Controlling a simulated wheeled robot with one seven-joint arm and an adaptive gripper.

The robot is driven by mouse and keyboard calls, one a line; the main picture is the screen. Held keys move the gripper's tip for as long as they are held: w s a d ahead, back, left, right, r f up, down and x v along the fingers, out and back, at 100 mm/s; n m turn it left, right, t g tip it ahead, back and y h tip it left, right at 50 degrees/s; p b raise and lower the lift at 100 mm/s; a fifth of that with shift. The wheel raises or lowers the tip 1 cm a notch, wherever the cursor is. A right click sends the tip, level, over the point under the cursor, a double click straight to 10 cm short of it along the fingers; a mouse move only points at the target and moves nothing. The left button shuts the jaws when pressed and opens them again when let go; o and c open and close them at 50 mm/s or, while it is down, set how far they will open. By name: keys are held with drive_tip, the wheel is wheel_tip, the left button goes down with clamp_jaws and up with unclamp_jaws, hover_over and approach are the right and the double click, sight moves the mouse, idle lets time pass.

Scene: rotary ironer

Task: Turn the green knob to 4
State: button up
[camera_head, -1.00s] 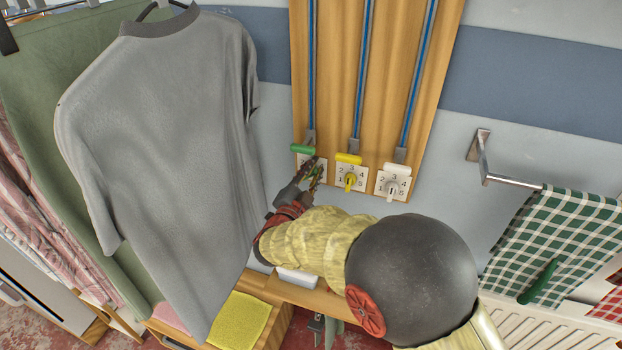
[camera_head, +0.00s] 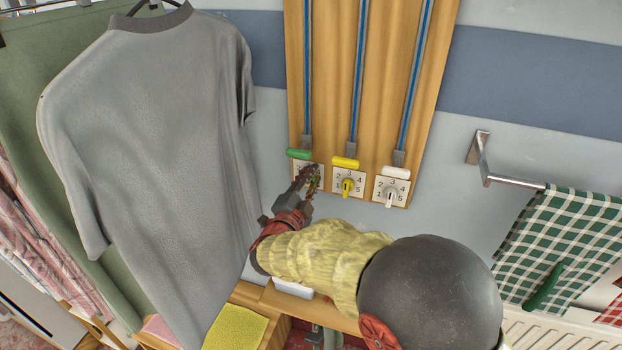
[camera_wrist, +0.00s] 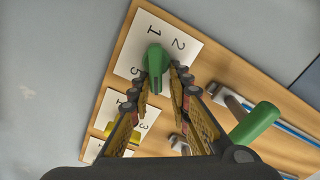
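The green knob (camera_wrist: 155,62) sits on a white numbered dial plate (camera_wrist: 130,48) in the wrist view; 1, 2 and 5 are readable, other numbers are hidden. My gripper (camera_wrist: 160,78) is open, with one finger on each side of the knob's near end and narrow gaps visible. I cannot tell which number the knob points to. In the head view my gripper (camera_head: 309,180) covers most of the green knob and its plate.
A green handle (camera_head: 299,154) hangs just above the green dial. To the right are a yellow knob (camera_head: 347,186) and a white knob (camera_head: 390,198) with their own handles. A grey shirt (camera_head: 155,130) hangs close on the left. A towel rail (camera_head: 515,183) is at right.

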drive_tip(key=shift+o, duration=1.2)
drive_tip(key=shift+s+d+f, duration=0.1)
drive_tip(key=shift+d+f, duration=0.1)
drive_tip(key=shift+f, duration=0.5)
drive_tip(key=shift+r, duration=0.15)
drive_tip(key=shift+a+r, duration=0.1)
drive_tip(key=shift+r, duration=0.15)
drive_tip(key=shift+s+a, duration=0.15)
drive_tip(key=shift+s, duration=0.05)
drive_tip(key=v, duration=1.1)
drive_tip(key=shift+s, duration=0.25)
